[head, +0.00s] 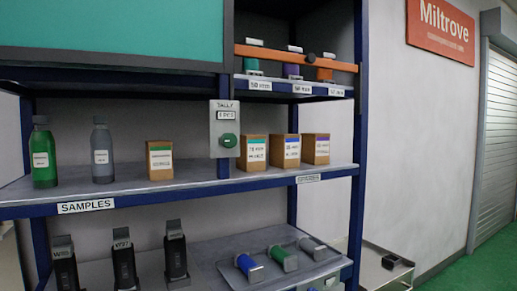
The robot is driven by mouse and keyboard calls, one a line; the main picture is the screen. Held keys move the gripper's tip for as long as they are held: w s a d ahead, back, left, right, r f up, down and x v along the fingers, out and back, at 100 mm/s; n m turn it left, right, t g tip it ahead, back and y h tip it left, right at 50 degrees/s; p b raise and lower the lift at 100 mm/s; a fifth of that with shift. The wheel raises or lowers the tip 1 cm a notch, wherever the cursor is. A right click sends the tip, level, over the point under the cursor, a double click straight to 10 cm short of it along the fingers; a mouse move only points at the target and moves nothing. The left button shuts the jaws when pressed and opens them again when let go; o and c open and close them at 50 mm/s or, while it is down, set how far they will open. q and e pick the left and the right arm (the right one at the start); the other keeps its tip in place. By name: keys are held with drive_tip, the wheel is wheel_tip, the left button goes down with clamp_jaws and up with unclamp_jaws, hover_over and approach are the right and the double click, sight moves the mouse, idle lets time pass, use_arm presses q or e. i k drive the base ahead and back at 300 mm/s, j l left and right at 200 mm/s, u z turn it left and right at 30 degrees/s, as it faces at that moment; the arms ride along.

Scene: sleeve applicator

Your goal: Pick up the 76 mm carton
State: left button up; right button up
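Three brown cartons stand side by side on the middle shelf, right of the tally box. A separate carton (160,161) with a green-striped label stands further left, near the bottles. The print on the labels is too small to read, so I cannot tell which carton is the 76 mm one. Neither of my grippers is in view.
The shelf (120,193) also holds a green bottle (44,158) and a grey bottle (102,157). A grey tally box (224,117) hangs at its front. An orange bar (280,54) crosses the upper bay. Scanner-like black devices (124,262) and coloured cylinders (283,259) are below.

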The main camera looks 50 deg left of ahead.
sight(252, 158)
drive_tip(key=u, duration=1.4)
